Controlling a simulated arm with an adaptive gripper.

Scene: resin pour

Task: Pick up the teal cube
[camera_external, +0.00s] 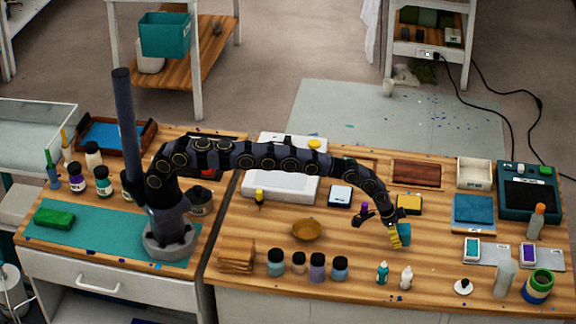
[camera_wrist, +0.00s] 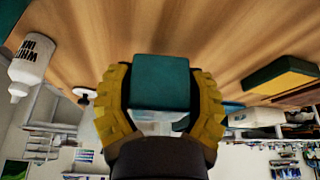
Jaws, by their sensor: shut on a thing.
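The teal cube (camera_wrist: 160,82) sits between the two yellow ridged fingers of my gripper (camera_wrist: 160,112) in the wrist view. The fingers are closed against its left and right sides. In the external view my gripper (camera_external: 396,236) points down over the right table, with the teal cube (camera_external: 404,232) at its fingers. The fingers partly cover the cube. I cannot tell whether the cube touches the wood or is slightly above it.
A yellow block (camera_external: 409,203) lies just behind the gripper. White and teal small bottles (camera_external: 382,272) stand in front, with several jars to the left. An amber bowl (camera_external: 307,229) is left of the gripper.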

